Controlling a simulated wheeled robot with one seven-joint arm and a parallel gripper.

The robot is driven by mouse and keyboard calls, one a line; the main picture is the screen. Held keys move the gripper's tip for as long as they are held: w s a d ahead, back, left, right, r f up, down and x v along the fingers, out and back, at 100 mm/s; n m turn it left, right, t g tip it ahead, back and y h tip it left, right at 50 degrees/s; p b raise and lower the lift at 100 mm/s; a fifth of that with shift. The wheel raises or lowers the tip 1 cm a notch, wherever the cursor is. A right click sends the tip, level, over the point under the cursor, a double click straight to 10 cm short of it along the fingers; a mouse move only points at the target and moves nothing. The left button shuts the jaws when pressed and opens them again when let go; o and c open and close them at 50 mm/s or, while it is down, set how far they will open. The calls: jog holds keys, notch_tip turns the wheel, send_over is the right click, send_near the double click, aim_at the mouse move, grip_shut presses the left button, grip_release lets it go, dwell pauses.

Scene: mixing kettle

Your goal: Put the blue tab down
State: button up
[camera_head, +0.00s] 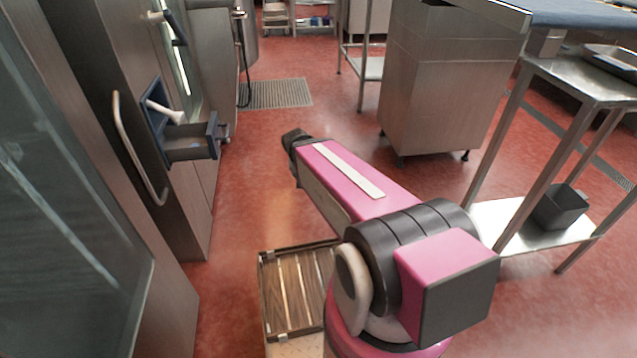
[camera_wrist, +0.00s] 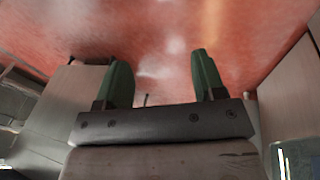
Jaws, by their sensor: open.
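My gripper shows in the wrist view (camera_wrist: 164,80). Its two green fingers are apart, with red floor visible between and beyond them and no tab held. I cannot make out a blue tab in either view. In the head view my pink arm reaches forward and left, and its far end hides the gripper itself.
A steel cabinet with a long bar handle (camera_head: 138,150) runs along the left. A slatted wooden tray (camera_head: 290,290) is low in front, beside my arm. A steel table (camera_head: 577,82) with a lower shelf stands at the right. Red floor is free in the middle.

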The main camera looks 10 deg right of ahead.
jog(key=s+d+y, duration=0.1)
jog(key=s+d+g+y, duration=0.1)
jog(key=s+n, duration=0.1)
jog(key=s, duration=0.1)
jog(key=shift+d+f+g+y, duration=0.15)
jog(key=shift+d+g+y, duration=0.15)
jog(key=shift+d+y, duration=0.1)
dwell(0.9)
